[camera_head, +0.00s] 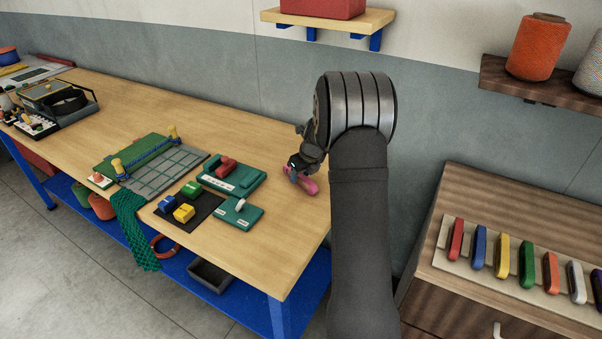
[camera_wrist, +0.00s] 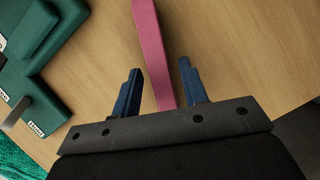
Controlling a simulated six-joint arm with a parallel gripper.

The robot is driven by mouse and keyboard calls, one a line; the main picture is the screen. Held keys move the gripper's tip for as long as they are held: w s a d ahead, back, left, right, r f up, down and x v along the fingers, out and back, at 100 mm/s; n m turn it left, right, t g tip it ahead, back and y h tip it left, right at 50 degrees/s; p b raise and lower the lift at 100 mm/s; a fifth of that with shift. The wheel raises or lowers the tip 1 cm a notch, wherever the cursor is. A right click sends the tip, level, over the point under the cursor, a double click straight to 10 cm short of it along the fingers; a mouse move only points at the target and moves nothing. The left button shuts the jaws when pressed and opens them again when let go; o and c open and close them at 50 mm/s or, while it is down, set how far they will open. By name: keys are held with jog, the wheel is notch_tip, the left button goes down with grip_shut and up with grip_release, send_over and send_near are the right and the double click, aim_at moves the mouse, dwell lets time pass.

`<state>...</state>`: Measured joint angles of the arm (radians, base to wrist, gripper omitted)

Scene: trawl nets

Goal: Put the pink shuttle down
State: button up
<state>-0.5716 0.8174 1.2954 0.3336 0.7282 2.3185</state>
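The pink shuttle (camera_head: 311,187) is at the right end of the wooden workbench, on or just above its top. In the wrist view the pink shuttle (camera_wrist: 151,38) runs from the top edge down between my fingers. My gripper (camera_head: 294,173) is low over the bench beside the shuttle. In the wrist view my gripper (camera_wrist: 160,82) has its two blue fingers apart, one on each side of the shuttle, with a narrow gap showing on both sides.
Green fixtures (camera_head: 232,175) stand left of the shuttle, with a dark mat (camera_head: 205,217) holding coloured blocks. A grey gridded board (camera_head: 170,172) lies farther left. A rack (camera_head: 440,262) of coloured shuttles sits on the right-hand cabinet. Bare bench (camera_head: 282,225) lies in front of the shuttle.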

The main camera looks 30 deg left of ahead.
aim_at(301, 175)
jog(key=v, duration=1.2)
jog(key=shift+r, duration=0.15)
jog(key=x, duration=1.2)
jog(key=shift+r, duration=1.95)
jog(key=shift+f, duration=0.1)
